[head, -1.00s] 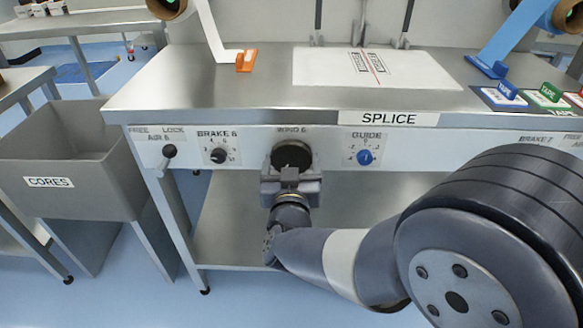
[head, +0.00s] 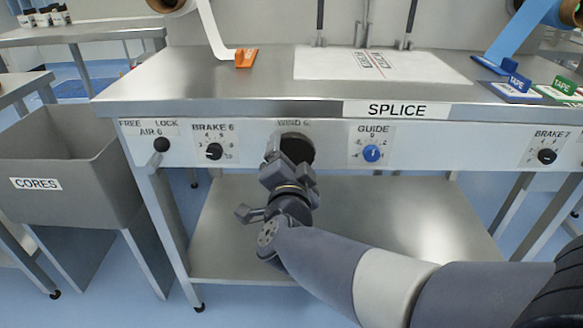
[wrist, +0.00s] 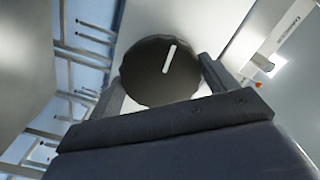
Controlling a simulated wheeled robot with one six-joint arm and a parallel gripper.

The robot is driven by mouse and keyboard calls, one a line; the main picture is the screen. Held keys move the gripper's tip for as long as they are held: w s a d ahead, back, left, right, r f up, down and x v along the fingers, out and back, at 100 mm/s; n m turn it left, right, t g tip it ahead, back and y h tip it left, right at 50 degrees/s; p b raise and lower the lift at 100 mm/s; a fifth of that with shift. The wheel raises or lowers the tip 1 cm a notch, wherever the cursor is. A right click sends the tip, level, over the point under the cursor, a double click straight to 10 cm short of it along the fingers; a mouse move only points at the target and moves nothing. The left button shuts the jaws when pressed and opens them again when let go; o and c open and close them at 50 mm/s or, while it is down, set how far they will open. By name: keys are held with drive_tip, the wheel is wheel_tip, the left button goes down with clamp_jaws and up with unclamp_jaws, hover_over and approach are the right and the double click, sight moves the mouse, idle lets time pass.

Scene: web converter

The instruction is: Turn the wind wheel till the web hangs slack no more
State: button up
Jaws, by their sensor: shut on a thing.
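The wind wheel is a round black knob (head: 298,148) under the WIND 6 label on the front panel. In the wrist view the knob (wrist: 160,72) shows a white pointer line near its upper right. My gripper (head: 283,160) is at the knob from below and left, rolled at a slant. Its fingers (wrist: 162,84) are on either side of the knob, shut on it.
The panel also holds the AIR 6 lever (head: 162,145), the BRAKE 6 knob (head: 214,151), the blue GUIDE knob (head: 372,153) and the BRAKE 7 knob (head: 547,156). A grey CORES bin (head: 75,165) stands at left. Below the panel is an open shelf (head: 400,215).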

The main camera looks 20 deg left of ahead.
drive_tip(key=m+b, duration=0.3)
drive_tip(key=m, duration=0.2)
drive_tip(key=shift+f, duration=0.1)
drive_tip(key=shift+m+b, duration=0.5)
drive_tip(key=shift+m, duration=0.4)
drive_tip(key=o, duration=0.9)
drive_tip(key=shift+o, duration=0.2)
drive_tip(key=shift+r, duration=0.2)
drive_tip(key=p+v, duration=0.3)
drive_tip(key=v, duration=0.8)
